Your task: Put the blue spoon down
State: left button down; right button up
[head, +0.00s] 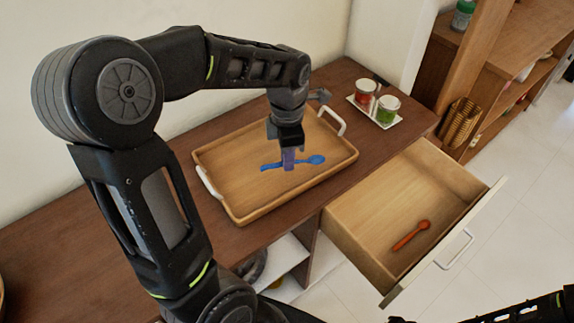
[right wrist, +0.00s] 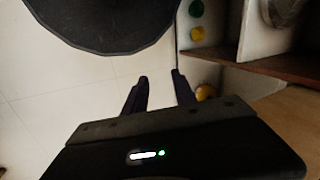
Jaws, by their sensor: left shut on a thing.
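The blue spoon (head: 315,160) is over the wooden tray with white handles (head: 225,165) in the head view. It lies about level, with its bowl to the right. My left gripper (head: 288,160) points down and is shut on the spoon's handle. I cannot tell whether the spoon touches the tray floor. My right gripper (right wrist: 157,92) shows in the right wrist view with its two fingers apart and nothing between them.
An open drawer (head: 350,212) holds an orange spoon (head: 411,235). A small white tray (head: 396,121) with a red can (head: 365,93) and a green can (head: 387,109) stands right of the wooden tray. The brown table (head: 95,235) has free room at the left.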

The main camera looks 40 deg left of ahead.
aim_at(288, 176)
pick_arm(q)
jog(key=shift+f, duration=1.85)
jog(key=shift+f, duration=0.15)
jog(key=c, duration=1.5)
grip_release()
jog(key=shift+o, duration=0.2)
notch_tip(288, 176, up, 12)
jog(key=shift+r+b, duration=0.2)
jog(key=shift+b, duration=0.15)
